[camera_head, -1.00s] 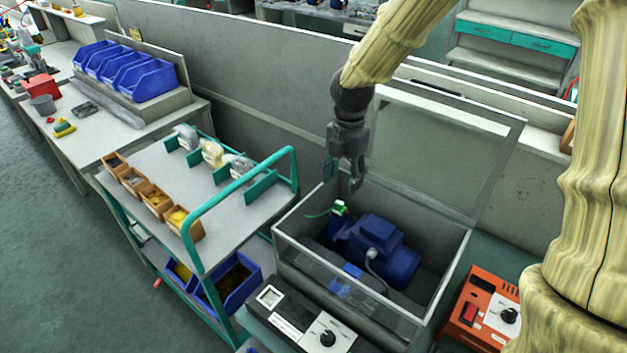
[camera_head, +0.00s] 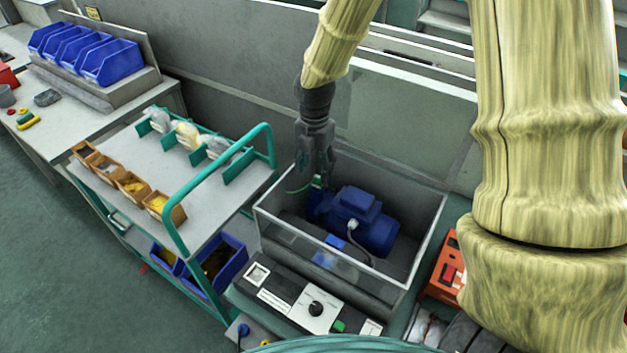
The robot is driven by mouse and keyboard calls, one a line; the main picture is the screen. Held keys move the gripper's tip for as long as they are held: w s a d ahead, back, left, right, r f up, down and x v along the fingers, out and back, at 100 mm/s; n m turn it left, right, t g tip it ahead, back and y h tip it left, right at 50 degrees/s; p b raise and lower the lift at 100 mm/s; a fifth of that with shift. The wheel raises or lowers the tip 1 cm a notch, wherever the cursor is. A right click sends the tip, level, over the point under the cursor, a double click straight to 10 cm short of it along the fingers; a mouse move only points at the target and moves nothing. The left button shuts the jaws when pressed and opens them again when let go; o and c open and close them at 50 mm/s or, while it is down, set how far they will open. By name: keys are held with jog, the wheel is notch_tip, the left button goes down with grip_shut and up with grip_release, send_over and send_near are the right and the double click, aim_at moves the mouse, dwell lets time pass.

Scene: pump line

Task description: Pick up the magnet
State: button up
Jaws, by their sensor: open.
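I cannot clearly make out a magnet in this view. My gripper (camera_head: 318,170) hangs fingers down over the left part of an open, clear-fronted box (camera_head: 283,232). It is open, and I see nothing held in it. Its fingertips are close above a small green part (camera_head: 318,182) at the left end of a blue pump motor (camera_head: 355,218) in the box. I cannot tell whether they touch it.
A green-railed cart (camera_head: 150,165) with orange-brown bins (camera_head: 131,186) stands left of the box. A control panel (camera_head: 310,303) lies in front, and an orange unit (camera_head: 445,275) stands right. A bench with blue bins (camera_head: 105,62) is at upper left.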

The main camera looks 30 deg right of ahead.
aim_at(319, 177)
jog(key=shift+s+d+f, duration=0.1)
jog(key=shift+s+f, duration=0.1)
jog(key=shift+s, duration=0.15)
jog(key=shift+s+d+f+p, duration=0.3)
jog(key=shift+s+f+p, duration=0.45)
jog(key=shift+s, duration=0.1)
jog(key=shift+w+a+f, duration=0.15)
jog(key=shift+w+f, duration=0.6)
jog(key=shift+f, duration=0.3)
jog(key=shift+s+r, duration=0.25)
jog(key=shift+s, duration=0.2)
jog(key=shift+c, duration=0.2)
jog(key=shift+w+f, duration=0.15)
jog(key=shift+w, duration=0.1)
jog(key=c, duration=1)
jog(key=shift+s, duration=0.15)
jog(key=shift+c, duration=0.4)
